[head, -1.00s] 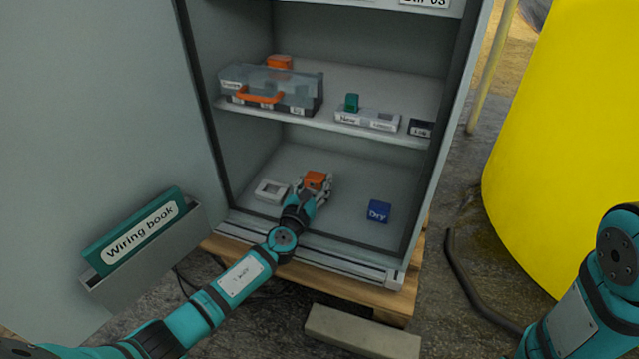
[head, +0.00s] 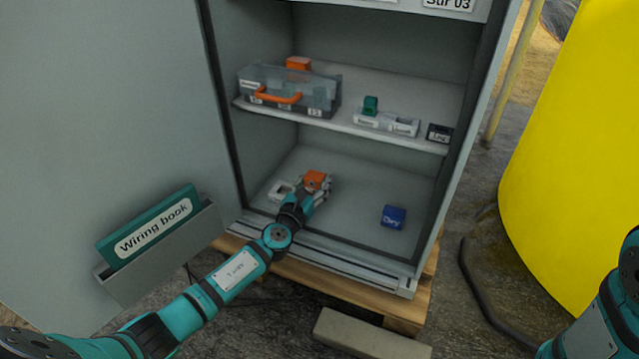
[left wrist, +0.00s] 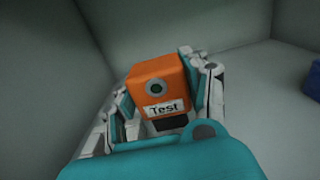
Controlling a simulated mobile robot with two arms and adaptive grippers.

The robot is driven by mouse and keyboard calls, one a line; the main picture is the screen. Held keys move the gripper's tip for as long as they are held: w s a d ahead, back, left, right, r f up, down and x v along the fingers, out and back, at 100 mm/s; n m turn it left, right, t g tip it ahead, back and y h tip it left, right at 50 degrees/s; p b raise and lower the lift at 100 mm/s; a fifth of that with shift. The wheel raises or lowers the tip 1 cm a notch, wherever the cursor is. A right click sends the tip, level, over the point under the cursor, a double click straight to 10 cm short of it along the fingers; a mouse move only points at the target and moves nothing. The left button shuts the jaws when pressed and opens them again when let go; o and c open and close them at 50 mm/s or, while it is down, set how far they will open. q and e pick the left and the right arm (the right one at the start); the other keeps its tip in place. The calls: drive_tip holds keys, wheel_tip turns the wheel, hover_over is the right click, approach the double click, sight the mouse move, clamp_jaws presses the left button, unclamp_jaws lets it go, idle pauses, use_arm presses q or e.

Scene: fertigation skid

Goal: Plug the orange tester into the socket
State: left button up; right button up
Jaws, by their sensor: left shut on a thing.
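The orange tester (head: 317,179) is in my left gripper (head: 316,186), inside the cabinet just above its lower floor. The left wrist view shows the tester (left wrist: 158,85) between the two fingers, with a round dark button and a "Test" label facing the camera. The white frame-like socket (head: 279,192) is on the cabinet floor directly left of the tester, its right side covered by the gripper. I cannot tell whether the tester touches it. My right gripper is out of view; only part of that arm shows at the right edge.
A blue "Dry" box (head: 393,217) stands on the floor to the right. The shelf (head: 345,122) above holds a clear case (head: 290,90) and small labelled items. The open door at left carries a wiring book (head: 150,226). A yellow tank (head: 580,150) stands outside.

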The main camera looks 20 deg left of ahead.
use_arm(q)
drive_tip(key=shift+a+b, duration=0.5)
drive_tip(key=shift+a, duration=1.35)
drive_tip(key=shift+s+a+r+b, duration=0.1)
drive_tip(key=shift+a+b, duration=0.4)
drive_tip(key=shift+a, duration=0.75)
drive_tip(key=shift+s+a+b, duration=0.1)
drive_tip(key=shift+a+b, duration=0.35)
drive_tip(key=shift+a, duration=0.8)
drive_tip(key=shift+f+b, duration=0.6)
drive_tip(key=shift+b, duration=0.05)
drive_tip(key=shift+f+b, duration=0.45)
drive_tip(key=shift+f, duration=0.1)
